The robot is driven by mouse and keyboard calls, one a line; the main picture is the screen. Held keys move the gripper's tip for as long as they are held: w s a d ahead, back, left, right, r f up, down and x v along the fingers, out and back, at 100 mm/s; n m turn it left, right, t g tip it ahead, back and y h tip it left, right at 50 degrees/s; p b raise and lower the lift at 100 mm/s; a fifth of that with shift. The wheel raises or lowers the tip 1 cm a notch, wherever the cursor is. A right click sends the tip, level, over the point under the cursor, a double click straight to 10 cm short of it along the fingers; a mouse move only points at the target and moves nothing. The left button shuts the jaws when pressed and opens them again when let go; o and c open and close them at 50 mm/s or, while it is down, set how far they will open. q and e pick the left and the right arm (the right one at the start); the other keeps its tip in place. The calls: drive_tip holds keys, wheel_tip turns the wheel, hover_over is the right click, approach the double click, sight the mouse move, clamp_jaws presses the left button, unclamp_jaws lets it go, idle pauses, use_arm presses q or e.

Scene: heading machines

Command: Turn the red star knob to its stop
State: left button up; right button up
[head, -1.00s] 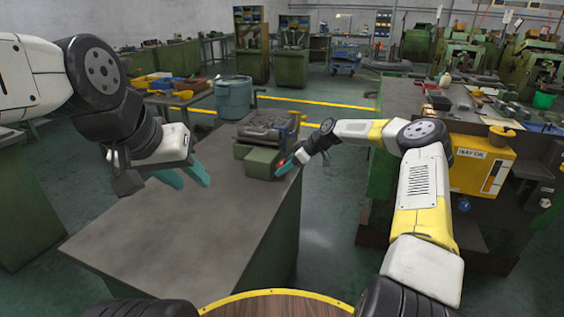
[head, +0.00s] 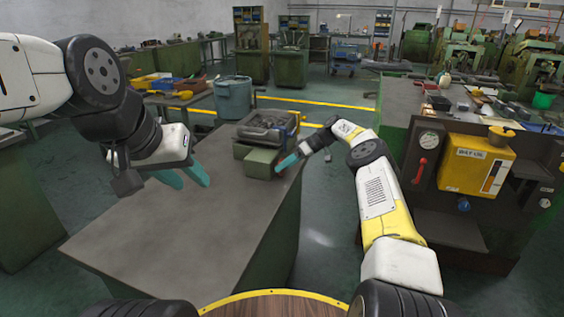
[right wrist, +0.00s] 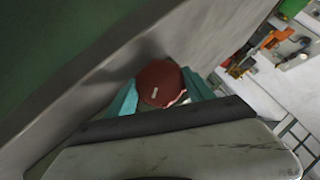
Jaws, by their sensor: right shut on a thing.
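The red star knob (right wrist: 160,84) shows in the right wrist view as a dull red round shape with a small pale mark. My right gripper (right wrist: 162,92) has its teal fingers on both sides of the knob and is shut on it. In the head view my right gripper (head: 287,163) is at the right edge of the workbench, beside a green box (head: 261,162). The knob cannot be made out in the head view. My left gripper (head: 188,178) is open and empty above the bench top.
The grey workbench top (head: 170,235) is bare in front. A dark tray of parts (head: 268,127) stands behind the green box. At right stands a cabinet with a yellow oil tank (head: 477,165), a gauge and a red lever (head: 420,170).

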drive_tip(key=o, duration=1.4)
drive_tip(key=shift+c, duration=0.2)
drive_tip(key=shift+t, duration=0.3)
